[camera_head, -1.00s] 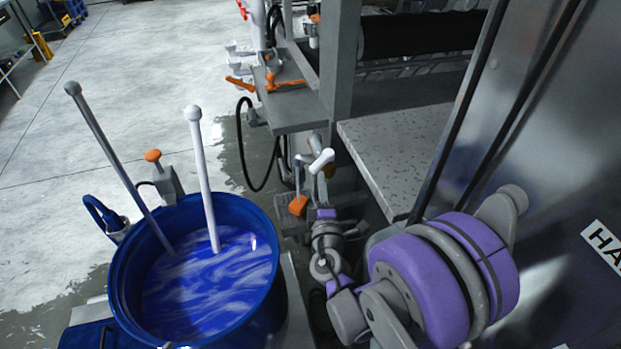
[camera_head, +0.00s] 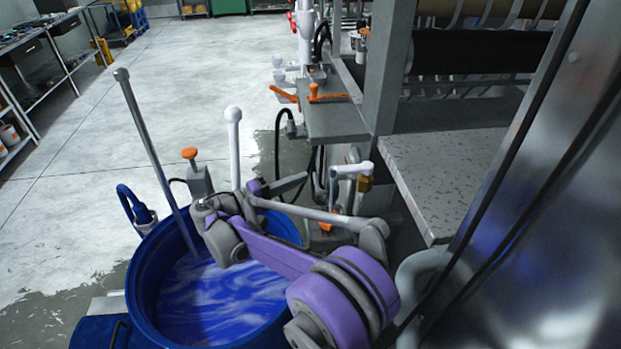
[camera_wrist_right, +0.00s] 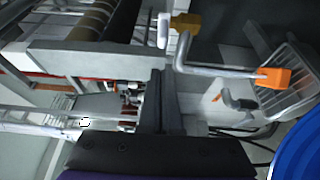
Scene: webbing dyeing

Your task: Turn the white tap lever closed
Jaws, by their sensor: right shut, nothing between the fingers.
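The white tap lever (camera_head: 350,170) stands out to the left above a brass valve (camera_head: 366,183), right of centre in the head view. In the right wrist view the white lever (camera_wrist_right: 163,30) is at the top, beside the brass valve (camera_wrist_right: 186,20). A grey pipe runs from the valve to an orange end piece (camera_wrist_right: 275,77). My right gripper (camera_head: 304,178) is shut and empty, left of the lever and apart from it. Its fingers (camera_wrist_right: 157,75) also show in the wrist view, below the lever. My left gripper is not in view.
A blue drum (camera_head: 140,290) of swirled blue liquid stands below my right arm, with a grey rod (camera_head: 150,150) and a white rod (camera_head: 234,150) upright in it. A speckled grey panel (camera_head: 445,175) and a metal post (camera_head: 388,70) stand right of the tap. Open floor lies left.

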